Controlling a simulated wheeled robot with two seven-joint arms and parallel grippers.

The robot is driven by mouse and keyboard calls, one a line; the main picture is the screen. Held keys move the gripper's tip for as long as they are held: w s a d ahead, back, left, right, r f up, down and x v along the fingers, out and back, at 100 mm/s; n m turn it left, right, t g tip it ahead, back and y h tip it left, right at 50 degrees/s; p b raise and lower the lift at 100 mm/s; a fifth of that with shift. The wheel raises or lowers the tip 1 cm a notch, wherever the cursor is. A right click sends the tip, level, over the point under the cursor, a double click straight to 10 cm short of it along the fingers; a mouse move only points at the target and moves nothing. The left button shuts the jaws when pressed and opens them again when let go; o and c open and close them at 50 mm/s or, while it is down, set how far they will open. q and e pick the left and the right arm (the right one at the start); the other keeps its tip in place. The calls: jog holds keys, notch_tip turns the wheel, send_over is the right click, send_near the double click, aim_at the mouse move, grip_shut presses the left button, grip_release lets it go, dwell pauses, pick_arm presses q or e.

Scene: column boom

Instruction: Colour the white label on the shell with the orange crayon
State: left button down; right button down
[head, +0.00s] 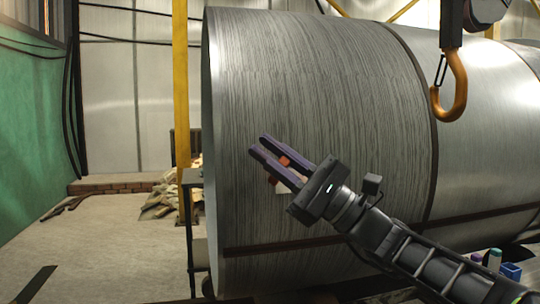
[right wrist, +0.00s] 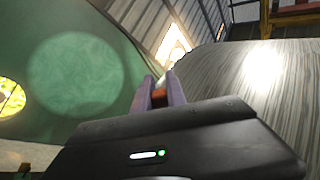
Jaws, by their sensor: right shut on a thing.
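The shell (head: 320,90) is a large grey metal cylinder lying on its side, and it fills the middle and right of the head view. It also shows at the right of the right wrist view (right wrist: 265,90). A small part of the white label (head: 281,188) shows on the shell behind my right gripper, which hides the rest. My right gripper (head: 272,149) is in front of the shell, shut on the orange crayon (head: 285,161). The crayon shows between the fingers in the right wrist view (right wrist: 159,97). Whether its tip touches the label I cannot tell. My left gripper is not in view.
An orange hook (head: 455,92) hangs at the upper right before the shell. A yellow post (head: 181,90) stands at the shell's left end. Several coloured objects (head: 494,260) sit at the lower right. The floor (head: 110,235) at the left is mostly open.

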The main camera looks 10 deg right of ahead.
dwell(0.3)
jog(key=shift+w+d, duration=0.2)
jog(key=shift+d, duration=1.95)
jog(key=d+p, duration=0.1)
jog(key=d, duration=0.3)
jog(key=shift+d, duration=0.2)
jog(key=shift+w+a, duration=0.1)
jog(key=shift+a, duration=0.05)
jog(key=shift+a+b, duration=0.6)
jog(key=shift+a, duration=1.45)
